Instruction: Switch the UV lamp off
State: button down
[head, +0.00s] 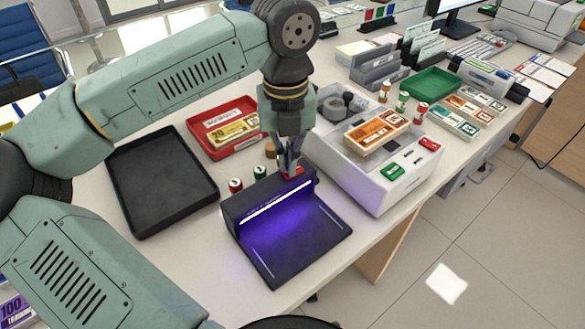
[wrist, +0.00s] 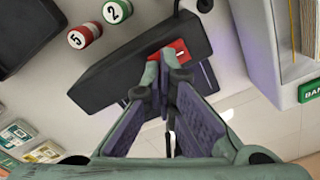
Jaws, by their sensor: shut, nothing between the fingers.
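The UV lamp (head: 290,225) is a dark unit on the counter with a glowing white-violet tube along its upright housing and violet light on its base plate. Its red switch (wrist: 175,52) sits on top of the housing, near one end. My gripper (head: 289,172) is above that end of the lamp, pointing down, with its fingers together and empty. In the wrist view, the fingertips (wrist: 164,72) overlap the edge of the red switch. I cannot tell whether they touch it. The fingers hide part of the switch and housing.
A white banknote machine (head: 375,180) stands close on the right. A black tray (head: 160,190) and a red tray with banknotes (head: 200,145) lie to the left. Two small numbered rolls, red (wrist: 84,36) and green (wrist: 117,10), stand behind the lamp. A cable runs from the housing.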

jog(key=shift+f+b, duration=0.7)
jog(key=shift+r, duration=0.15)
jog(key=shift+r+p, duration=1.95)
jog(key=shift+r, duration=1.45)
